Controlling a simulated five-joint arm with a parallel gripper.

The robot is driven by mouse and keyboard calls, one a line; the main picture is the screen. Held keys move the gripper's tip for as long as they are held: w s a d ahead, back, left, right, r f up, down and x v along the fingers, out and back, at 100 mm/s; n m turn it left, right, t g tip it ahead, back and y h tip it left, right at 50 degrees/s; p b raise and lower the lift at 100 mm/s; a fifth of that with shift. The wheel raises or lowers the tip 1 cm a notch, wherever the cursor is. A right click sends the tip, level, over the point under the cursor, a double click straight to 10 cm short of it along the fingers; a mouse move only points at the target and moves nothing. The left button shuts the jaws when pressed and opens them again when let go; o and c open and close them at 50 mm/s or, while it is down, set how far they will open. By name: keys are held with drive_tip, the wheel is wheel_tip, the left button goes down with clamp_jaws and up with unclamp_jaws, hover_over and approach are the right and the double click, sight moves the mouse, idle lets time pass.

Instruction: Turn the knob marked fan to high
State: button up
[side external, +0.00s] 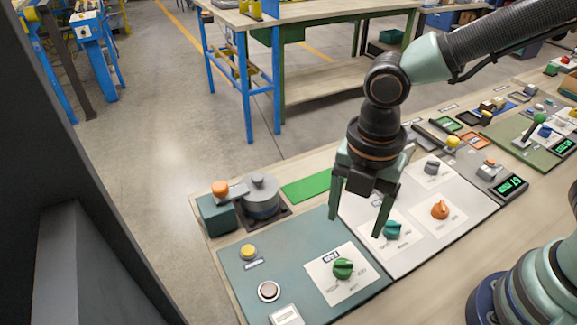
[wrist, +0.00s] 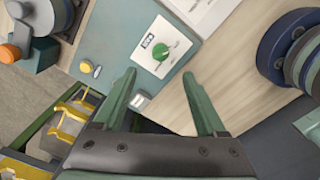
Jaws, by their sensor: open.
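A green knob (side external: 343,268) sits on a white plate on the blue-grey panel (side external: 240,280), with a small dark label that looks like FAN and small printed marks around it. The knob also shows in the wrist view (wrist: 160,51), just beyond the fingertips. I cannot tell exactly which mark it points to. My gripper (side external: 357,224) is open and empty, pointing down above the panels, its fingers apart from the knob. In the wrist view my gripper (wrist: 159,74) has its two fingers wide apart, with nothing between them.
A teal knob (side external: 392,229), an orange knob (side external: 439,209) and a grey knob (side external: 432,167) sit on the adjoining pale panel. A grey cylinder (side external: 262,194) stands behind.

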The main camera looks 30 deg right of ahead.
sight(345, 261)
wheel_tip(345, 261, down, 12)
drive_tip(key=shift+s+a+f, duration=0.1)
drive_tip(key=shift+a+f, duration=0.05)
drive_tip(key=shift+f, duration=0.05)
idle(0.4)
clamp_jaws()
